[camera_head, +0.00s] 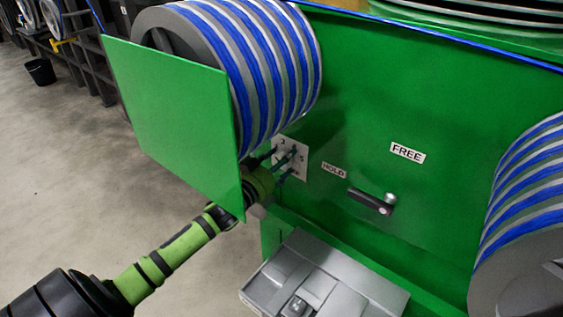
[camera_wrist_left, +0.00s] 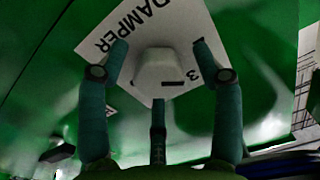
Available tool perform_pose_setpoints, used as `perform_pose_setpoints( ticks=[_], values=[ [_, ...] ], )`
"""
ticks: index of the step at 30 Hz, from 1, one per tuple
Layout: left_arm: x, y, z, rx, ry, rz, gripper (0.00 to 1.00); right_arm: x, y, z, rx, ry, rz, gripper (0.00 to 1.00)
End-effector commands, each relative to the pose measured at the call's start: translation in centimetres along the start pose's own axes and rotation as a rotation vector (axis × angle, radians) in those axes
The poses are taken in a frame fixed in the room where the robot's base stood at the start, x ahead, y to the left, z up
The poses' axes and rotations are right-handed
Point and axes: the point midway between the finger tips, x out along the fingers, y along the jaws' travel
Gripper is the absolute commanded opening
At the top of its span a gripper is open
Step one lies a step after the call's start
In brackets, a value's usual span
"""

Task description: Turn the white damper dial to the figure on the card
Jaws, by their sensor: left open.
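The white damper dial (camera_wrist_left: 158,70) sits on a white plate (camera_wrist_left: 178,22) lettered DAMPER, with a figure 3 to the dial's right. A short dark mark shows at the dial's lower right edge. In the head view the plate (camera_head: 283,141) is on the green panel, and the fingers cover much of it. My left gripper (camera_head: 287,160) is at the plate, open. In the wrist view its fingers (camera_wrist_left: 160,62) stand left, right and below the dial, with gaps visible; contact is not seen. No card with a figure can be made out. My right gripper is out of view.
A green guard plate (camera_head: 175,110) stands left of the dial, close to my left arm. A reel of blue cable (camera_head: 275,60) is behind it. A black lever (camera_head: 368,201) lies between HOLD and FREE labels. A grey box (camera_head: 322,275) is below, another reel (camera_head: 530,200) at right.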

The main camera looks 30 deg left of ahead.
Motion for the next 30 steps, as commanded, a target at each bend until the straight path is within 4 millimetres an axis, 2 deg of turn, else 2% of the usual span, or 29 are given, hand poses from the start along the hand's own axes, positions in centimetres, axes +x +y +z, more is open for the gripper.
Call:
perform_pose_setpoints(
  ticks=[4, 5, 6, 9, 20, 30],
  values=[
    [-0.02, 0.00, 0.02, 0.000, -0.001, 0.000, 0.66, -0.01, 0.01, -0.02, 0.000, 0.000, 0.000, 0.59],
    [-0.02, 0.00, 0.03, 0.000, -0.001, 0.000, 0.62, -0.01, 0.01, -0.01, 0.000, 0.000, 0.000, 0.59],
    [-0.02, 0.00, 0.03, 0.000, -0.001, 0.000, 0.46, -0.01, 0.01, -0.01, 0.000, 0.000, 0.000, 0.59],
    [-0.03, 0.00, 0.02, 0.000, 0.000, 0.000, 0.09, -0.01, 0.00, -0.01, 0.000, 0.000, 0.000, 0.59],
    [-0.01, -0.01, -0.18, 0.026, 0.003, 0.000, 0.09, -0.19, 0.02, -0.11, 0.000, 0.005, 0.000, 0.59],
    [0.02, -0.03, -0.41, 0.220, 0.010, -0.001, 0.09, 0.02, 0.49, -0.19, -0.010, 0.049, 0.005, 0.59]
  ],
)
